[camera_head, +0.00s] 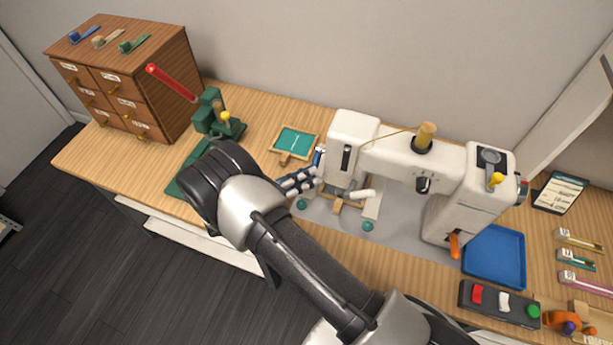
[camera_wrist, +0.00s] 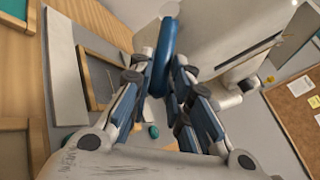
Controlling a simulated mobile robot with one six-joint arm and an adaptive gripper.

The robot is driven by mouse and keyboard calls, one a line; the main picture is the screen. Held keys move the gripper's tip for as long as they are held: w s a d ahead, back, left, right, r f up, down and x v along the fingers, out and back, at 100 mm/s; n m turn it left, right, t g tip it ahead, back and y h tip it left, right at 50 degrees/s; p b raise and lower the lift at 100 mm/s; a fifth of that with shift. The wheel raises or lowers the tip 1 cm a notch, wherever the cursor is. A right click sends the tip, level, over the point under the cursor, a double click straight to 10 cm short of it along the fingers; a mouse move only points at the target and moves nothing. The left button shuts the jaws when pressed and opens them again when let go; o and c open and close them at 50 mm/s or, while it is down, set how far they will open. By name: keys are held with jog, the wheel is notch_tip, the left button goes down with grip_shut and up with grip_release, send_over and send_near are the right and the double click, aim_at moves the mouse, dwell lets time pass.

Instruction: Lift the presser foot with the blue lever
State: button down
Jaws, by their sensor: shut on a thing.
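The white sewing machine (camera_head: 355,135) stands on a grey mat on the wooden bench. Its white body also fills the upper right of the wrist view (camera_wrist: 225,30). The blue lever (camera_wrist: 165,45) rises between my fingers in the wrist view. In the head view only a small blue bit (camera_head: 318,155) shows at the machine's left end. My gripper (camera_head: 314,172) reaches this end from the left. In the wrist view my gripper (camera_wrist: 160,75) is shut on the blue lever, one finger on each side. I cannot make out the presser foot clearly.
A green-bedded device with a red handle (camera_head: 172,83) stands left of my arm, by a wooden drawer cabinet (camera_head: 165,60). A small teal-filled frame (camera_head: 296,141) lies behind my gripper. A blue tray (camera_head: 495,257) and a dark button box (camera_head: 500,302) are at right.

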jog(key=shift+w+r+n+g+y+p, duration=0.1)
jog(key=shift+r+n+g+y+p, duration=1.2)
jog(key=shift+p, duration=1.35)
jog(key=shift+s+r+n+g+y+p, duration=0.1)
jog(key=shift+r+n+g+y+p, duration=1.15)
jog(key=shift+p, duration=1.4)
jog(key=shift+w+r+n+g+y+p, duration=0.1)
jog(key=shift+r+n+g+y+p, duration=0.7)
jog(key=shift+r+p, duration=1.4)
jog(key=shift+f+m+g+p, duration=0.25)
jog(key=shift+f+g+p, duration=0.1)
jog(key=shift+f+p, duration=0.1)
jog(key=c, duration=1.5)
grip_release()
jog(key=shift+h, duration=0.25)
jog(key=shift+c, duration=0.2)
